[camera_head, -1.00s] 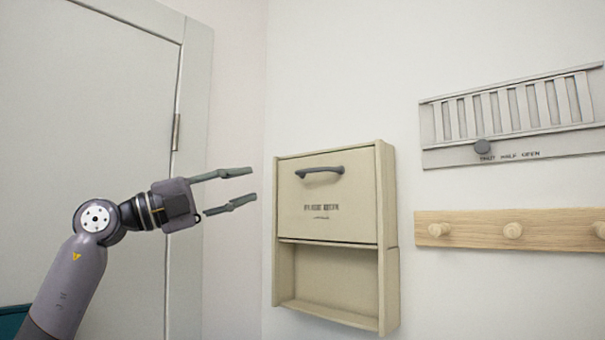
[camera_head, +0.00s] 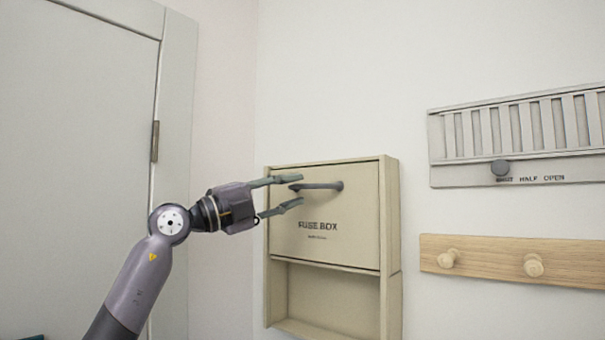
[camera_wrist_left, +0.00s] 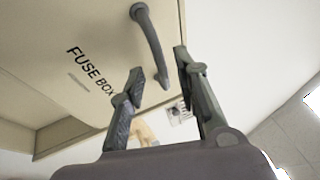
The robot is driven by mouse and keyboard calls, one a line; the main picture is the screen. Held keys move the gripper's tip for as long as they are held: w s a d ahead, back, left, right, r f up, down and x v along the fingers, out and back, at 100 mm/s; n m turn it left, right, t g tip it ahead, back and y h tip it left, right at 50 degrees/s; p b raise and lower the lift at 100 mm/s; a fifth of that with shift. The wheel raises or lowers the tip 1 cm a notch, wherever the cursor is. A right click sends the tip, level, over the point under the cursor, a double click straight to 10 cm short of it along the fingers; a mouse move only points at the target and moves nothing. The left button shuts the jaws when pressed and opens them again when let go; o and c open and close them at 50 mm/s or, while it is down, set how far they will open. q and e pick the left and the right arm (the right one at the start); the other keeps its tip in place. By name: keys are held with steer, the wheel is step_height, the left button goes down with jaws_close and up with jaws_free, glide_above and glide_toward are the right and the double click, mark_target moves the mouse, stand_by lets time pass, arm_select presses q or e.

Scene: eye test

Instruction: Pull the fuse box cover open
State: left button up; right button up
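The fuse box (camera_head: 390,235) is a beige wall box. Its cover (camera_head: 345,245) is a flat panel marked FUSE BOX and sits flush over the upper part, closed. A dark grey bar handle (camera_head: 325,186) is near the cover's top edge; it also shows in the left wrist view (camera_wrist_left: 150,40). My left gripper (camera_head: 299,190) is open at the handle's left end. In the left wrist view its fingertips (camera_wrist_left: 160,70) appear on either side of the handle's near end, with gaps. I cannot tell if either finger touches. My right gripper is out of view.
An open recess (camera_head: 325,292) lies below the cover. A grey door (camera_head: 75,150) stands at the left.

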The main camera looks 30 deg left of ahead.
mark_target(303, 188)
arm_select(q)
steer(key=shift+w+d+r+p, duration=0.45)
steer(key=shift+w+d+r, duration=0.15)
steer(key=shift+w+d, duration=0.25)
steer(key=shift+w, duration=0.55)
steer(key=shift+f, duration=0.1)
steer(key=c, duration=0.4)
jaws_close()
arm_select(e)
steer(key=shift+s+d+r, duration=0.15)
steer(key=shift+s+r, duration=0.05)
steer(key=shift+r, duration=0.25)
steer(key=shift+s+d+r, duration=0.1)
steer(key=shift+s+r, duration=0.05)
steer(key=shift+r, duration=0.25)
arm_select(q)
steer(key=shift+f, duration=0.1)
